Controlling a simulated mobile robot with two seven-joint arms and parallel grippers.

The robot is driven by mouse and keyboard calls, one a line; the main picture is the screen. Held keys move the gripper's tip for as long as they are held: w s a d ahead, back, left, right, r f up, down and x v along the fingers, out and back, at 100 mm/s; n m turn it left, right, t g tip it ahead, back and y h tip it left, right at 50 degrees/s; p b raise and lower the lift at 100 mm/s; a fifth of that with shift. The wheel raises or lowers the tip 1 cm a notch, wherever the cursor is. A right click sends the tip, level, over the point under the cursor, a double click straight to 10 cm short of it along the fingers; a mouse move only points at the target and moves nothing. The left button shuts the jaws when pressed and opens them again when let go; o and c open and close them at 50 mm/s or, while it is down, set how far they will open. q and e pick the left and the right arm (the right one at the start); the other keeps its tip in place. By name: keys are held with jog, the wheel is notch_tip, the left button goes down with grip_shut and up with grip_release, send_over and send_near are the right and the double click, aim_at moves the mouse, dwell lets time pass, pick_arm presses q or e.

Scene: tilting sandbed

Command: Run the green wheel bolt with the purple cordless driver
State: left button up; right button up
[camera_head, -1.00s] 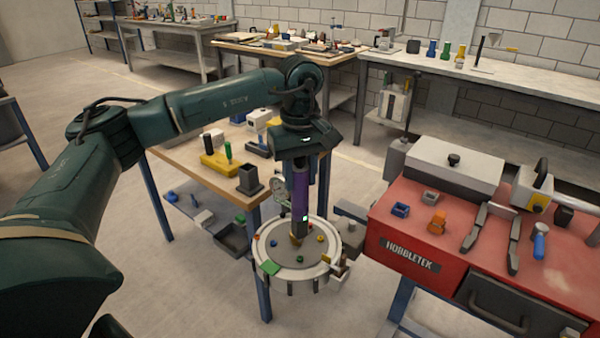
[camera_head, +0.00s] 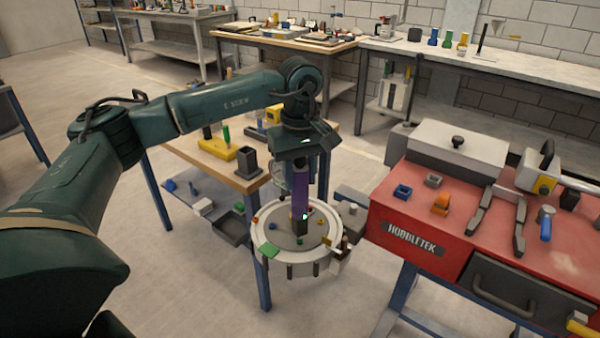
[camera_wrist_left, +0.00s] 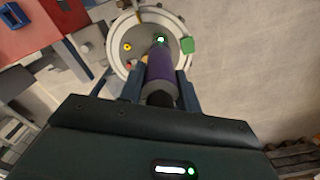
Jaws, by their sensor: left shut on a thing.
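My left gripper (camera_head: 302,168) is shut around the purple driver (camera_head: 300,192). It holds the driver upright, dark nose down, over the round tray-like wheel (camera_head: 252,240). A small green bolt (camera_head: 299,241) shows on the disc just in front of the nose. I cannot tell whether they touch. In the left wrist view the purple driver (camera_wrist_left: 160,66) stands between the gripper fingers (camera_wrist_left: 160,88), with a bright light near its far end. The green bolt cannot be made out there. My right gripper is not in view.
Other coloured bolts, including a blue one (camera_head: 272,226), sit on the disc. A green tab (camera_head: 268,250) is on its rim. A red bench (camera_head: 415,215) with tools stands to the right, a wooden table (camera_head: 215,165) behind left. Floor is clear in front.

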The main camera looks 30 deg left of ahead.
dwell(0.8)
pick_arm(q)
jog(key=shift+s+f+b, duration=0.1)
jog(key=shift+f+b, duration=0.3)
jog(key=shift+f, duration=0.15)
dwell(1.0)
